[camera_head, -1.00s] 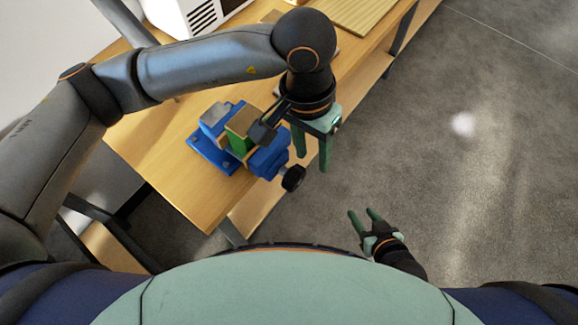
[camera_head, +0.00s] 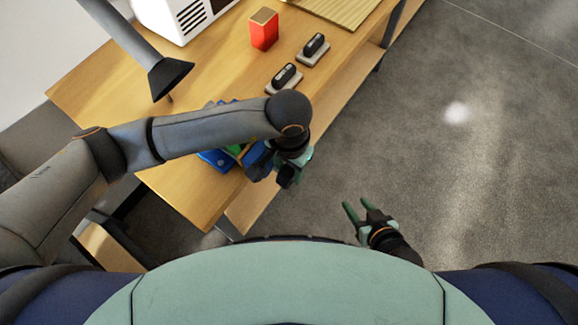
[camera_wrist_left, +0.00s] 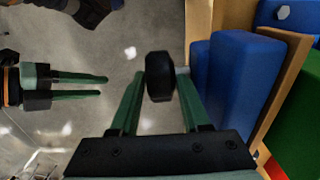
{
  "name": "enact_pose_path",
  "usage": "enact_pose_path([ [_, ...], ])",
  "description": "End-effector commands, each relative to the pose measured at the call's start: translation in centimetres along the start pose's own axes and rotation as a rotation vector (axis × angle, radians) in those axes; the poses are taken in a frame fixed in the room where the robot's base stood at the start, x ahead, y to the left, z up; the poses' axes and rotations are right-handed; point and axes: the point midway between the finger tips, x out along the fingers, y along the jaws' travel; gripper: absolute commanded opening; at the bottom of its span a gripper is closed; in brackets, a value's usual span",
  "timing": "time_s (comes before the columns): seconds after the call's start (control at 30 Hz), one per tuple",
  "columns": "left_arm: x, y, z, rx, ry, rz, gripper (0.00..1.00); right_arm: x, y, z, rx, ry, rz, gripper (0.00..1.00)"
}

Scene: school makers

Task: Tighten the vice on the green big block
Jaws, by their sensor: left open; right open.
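The blue vice (camera_head: 215,161) sits at the table's near end, largely covered by my left arm in the head view. The green big block (camera_head: 235,150) shows as a sliver there and at the right edge of the left wrist view (camera_wrist_left: 299,125), beside the vice's wooden jaw facing. The vice's black knob (camera_wrist_left: 159,77) lies between the open fingers of my left gripper (camera_wrist_left: 163,82), near their tips; firm contact cannot be told. In the head view the knob (camera_head: 287,176) is below my left wrist. My right gripper (camera_head: 357,205) is open and empty, away from the table.
A red block (camera_head: 264,30) with a tan top and two black-handled tools (camera_head: 284,78) (camera_head: 314,48) stand farther back on the wooden table (camera_head: 190,190). A white vented machine (camera_head: 180,15) and a ribbed board (camera_head: 340,8) are at the back. Floor right of the table is clear.

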Motion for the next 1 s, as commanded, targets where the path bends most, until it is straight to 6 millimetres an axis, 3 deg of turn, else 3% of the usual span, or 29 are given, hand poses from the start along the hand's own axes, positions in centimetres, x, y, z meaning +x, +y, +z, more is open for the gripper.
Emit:
enact_pose_path([
  [0.33,0.38,0.01,-0.03,0.001,0.001,0.000,0.45,-0.01,0.01,-0.01,0.000,0.000,0.000,0.46],
  [0.73,0.33,0.01,-0.03,0.001,0.001,0.000,0.00,-0.02,0.02,-0.01,0.000,0.000,0.000,0.46],
  [1.0,0.32,0.00,-0.05,0.001,0.001,0.000,0.00,0.00,0.02,0.02,0.000,0.000,0.000,0.46],
])
